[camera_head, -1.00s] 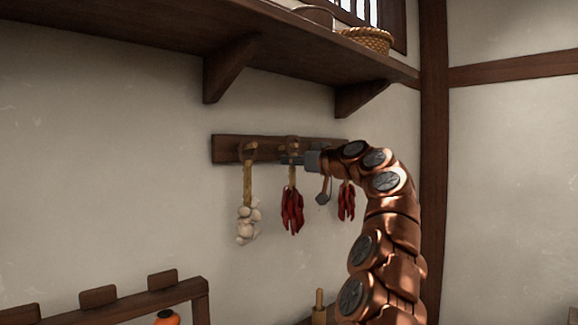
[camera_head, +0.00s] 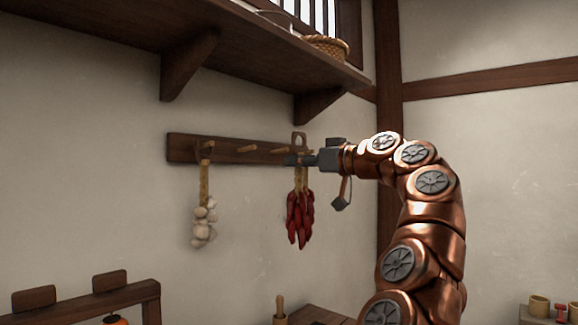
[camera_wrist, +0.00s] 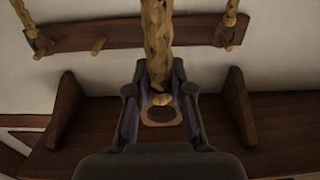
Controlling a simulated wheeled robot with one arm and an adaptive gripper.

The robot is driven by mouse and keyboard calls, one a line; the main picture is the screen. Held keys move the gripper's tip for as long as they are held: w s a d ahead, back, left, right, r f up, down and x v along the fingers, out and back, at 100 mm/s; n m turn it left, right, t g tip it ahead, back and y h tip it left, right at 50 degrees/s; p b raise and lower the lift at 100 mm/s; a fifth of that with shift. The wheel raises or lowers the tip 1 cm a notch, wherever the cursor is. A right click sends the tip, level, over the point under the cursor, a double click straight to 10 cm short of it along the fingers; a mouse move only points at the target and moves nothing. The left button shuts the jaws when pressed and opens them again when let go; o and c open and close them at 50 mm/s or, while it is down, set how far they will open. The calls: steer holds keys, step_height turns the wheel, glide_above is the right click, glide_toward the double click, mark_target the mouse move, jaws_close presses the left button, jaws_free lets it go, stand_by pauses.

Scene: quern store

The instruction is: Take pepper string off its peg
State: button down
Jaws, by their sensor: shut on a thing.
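The held pepper string (camera_head: 297,218) is a bunch of red peppers hanging upright from a braided cord with a ring at its top. My gripper (camera_head: 297,160) is shut on the cord just below the ring. In the wrist view the cord (camera_wrist: 157,45) lies between the fingers of my gripper (camera_wrist: 160,98), and the ring (camera_wrist: 160,117) is empty, with no peg through it. The ring is off its peg, out in front of the wall. The peg rail (camera_head: 225,150) is behind, with a bare peg (camera_head: 247,149) left of the gripper.
A garlic string (camera_head: 204,220) hangs on the leftmost peg. In the wrist view another cord (camera_wrist: 229,22) hangs at the right; its lower part is outside that view. A wooden rack (camera_head: 90,300) stands lower left.

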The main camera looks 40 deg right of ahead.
steer(key=shift+s+r+p, duration=0.1)
steer(key=shift+r+p, duration=0.45)
steer(key=shift+r, duration=0.05)
steer(key=shift+s, duration=0.1)
steer(key=shift+s+d+r, duration=0.1)
steer(key=shift+s+d, duration=0.15)
steer(key=shift+s, duration=1.05)
steer(key=shift+s+d+r, duration=0.1)
steer(key=shift+s+d, duration=0.1)
steer(key=shift+s, duration=1.1)
steer(key=shift+s, duration=0.15)
steer(key=shift+s, duration=0.5)
steer(key=shift+s+d+f, duration=0.1)
steer(key=shift+s+d, duration=0.1)
steer(key=shift+s, duration=0.95)
steer(key=shift+s+d, duration=0.2)
steer(key=shift+s, duration=0.95)
